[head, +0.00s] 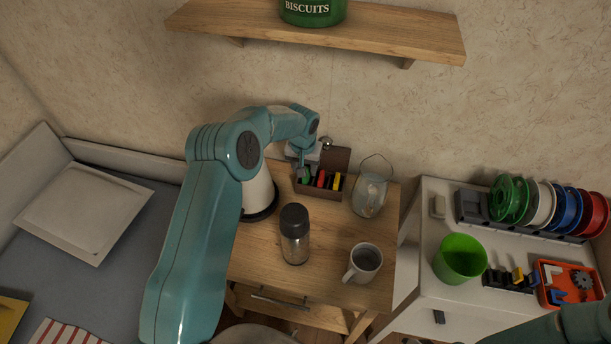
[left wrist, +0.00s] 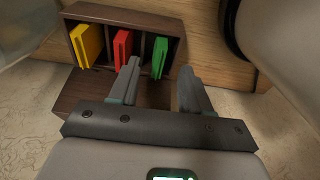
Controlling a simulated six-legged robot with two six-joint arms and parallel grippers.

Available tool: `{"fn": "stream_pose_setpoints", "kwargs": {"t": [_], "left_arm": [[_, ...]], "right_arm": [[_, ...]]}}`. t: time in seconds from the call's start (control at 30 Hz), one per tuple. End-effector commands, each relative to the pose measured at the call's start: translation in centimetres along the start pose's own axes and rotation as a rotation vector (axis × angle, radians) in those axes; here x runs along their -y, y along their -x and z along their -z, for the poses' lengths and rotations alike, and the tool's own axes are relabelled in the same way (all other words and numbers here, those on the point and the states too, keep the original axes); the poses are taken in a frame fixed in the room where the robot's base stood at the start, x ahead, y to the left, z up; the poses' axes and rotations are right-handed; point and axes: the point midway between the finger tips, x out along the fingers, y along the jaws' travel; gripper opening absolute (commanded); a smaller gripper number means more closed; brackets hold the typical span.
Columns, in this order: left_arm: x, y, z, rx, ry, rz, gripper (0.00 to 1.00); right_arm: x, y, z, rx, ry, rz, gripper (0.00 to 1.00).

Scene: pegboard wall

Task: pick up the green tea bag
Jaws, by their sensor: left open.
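The green tea bag (left wrist: 160,50) stands upright in a compartment of a dark brown wooden tea box (left wrist: 130,14), beside a red bag (left wrist: 122,48) and a yellow bag (left wrist: 87,45). The box also shows on the wooden cabinet in the head view (head: 319,192). My left gripper (left wrist: 160,67) is open and empty. Its fingers appear on either side of the green bag in the left wrist view; whether they reach down around it I cannot tell. In the head view my left gripper (head: 303,162) is over the box's left end, partly hiding it.
A dark-capped bottle (head: 294,235), a mug (head: 364,262) and a glass jar (head: 371,192) stand on the cabinet top (head: 325,285). A white kettle-like vessel (head: 258,192) is left of the box. A shelf (head: 320,32) hangs above.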

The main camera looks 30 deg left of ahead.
Motion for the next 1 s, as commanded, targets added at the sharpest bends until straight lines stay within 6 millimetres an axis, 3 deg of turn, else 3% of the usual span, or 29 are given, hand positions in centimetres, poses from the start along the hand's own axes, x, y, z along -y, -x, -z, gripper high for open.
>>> {"fn": "stream_pose_setpoints", "kwargs": {"t": [0.13, 0.37, 0.4, 0.53, 1.0], "left_arm": [[-0.1, -1.6, 0.1, 0.001, -0.001, 0.0, 0.48], [0.0, -1.9, 0.2, -0.002, -0.001, 0.0, 0.48], [0.0, -1.9, 0.2, -0.002, -0.001, 0.0, 0.41], [0.0, -1.9, 0.2, -0.001, -0.001, 0.0, 0.0], [-0.1, -1.6, 0.2, -0.001, -0.001, 0.0, 0.0]], "right_arm": [[0.2, 0.5, 0.0, 0.0, 0.0, 0.0, 0.43], [0.1, 0.4, 0.0, 0.0, 0.0, 0.0, 0.43], [0.1, 0.4, 0.0, 0.0, 0.0, 0.0, 0.43], [0.1, 0.4, 0.0, 0.0, 0.0, 0.0, 0.43], [0.1, 0.3, 0.0, 0.0, 0.0, 0.0, 0.43]]}}
